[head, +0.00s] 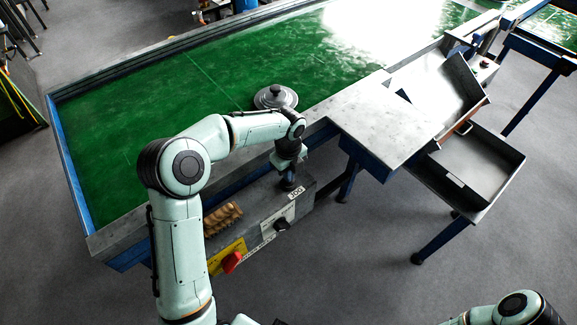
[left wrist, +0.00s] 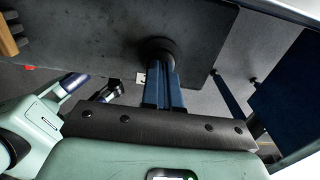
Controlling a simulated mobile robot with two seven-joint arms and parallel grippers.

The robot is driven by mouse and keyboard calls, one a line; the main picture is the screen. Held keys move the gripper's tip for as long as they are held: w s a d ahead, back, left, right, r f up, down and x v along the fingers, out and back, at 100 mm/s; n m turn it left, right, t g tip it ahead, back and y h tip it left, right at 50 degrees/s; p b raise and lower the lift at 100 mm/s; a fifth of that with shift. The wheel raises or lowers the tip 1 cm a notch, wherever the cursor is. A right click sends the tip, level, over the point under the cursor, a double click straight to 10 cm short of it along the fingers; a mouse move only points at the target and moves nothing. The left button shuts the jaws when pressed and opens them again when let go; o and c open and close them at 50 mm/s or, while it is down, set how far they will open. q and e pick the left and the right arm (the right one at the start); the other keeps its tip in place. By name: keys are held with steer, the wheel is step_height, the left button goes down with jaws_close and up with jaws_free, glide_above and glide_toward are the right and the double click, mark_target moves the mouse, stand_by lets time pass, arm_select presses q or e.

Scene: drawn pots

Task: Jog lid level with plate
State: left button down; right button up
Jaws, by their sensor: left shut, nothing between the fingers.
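The lid (head: 275,97), grey and round with a dark knob, lies on the green belt (head: 150,130) near its front edge. The plate (head: 385,120) is a flat grey metal sheet to the right of the lid, beyond the belt's edge. My left gripper (head: 289,184) points down, shut and empty, over the top of the control box (head: 260,200) beside the JOG label. In the left wrist view its blue fingers (left wrist: 162,75) end at a round black button (left wrist: 156,48); I cannot tell whether they press it. My right gripper is out of view.
The box front has a black knob (head: 282,224) and a red knob (head: 231,262) on a yellow panel. Brown ridged pieces (head: 222,218) sit on its left. An open grey tray (head: 470,165) stands right of the plate. The belt is mostly clear.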

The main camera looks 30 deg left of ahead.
arm_select(q)
steer(key=shift+f, duration=0.25)
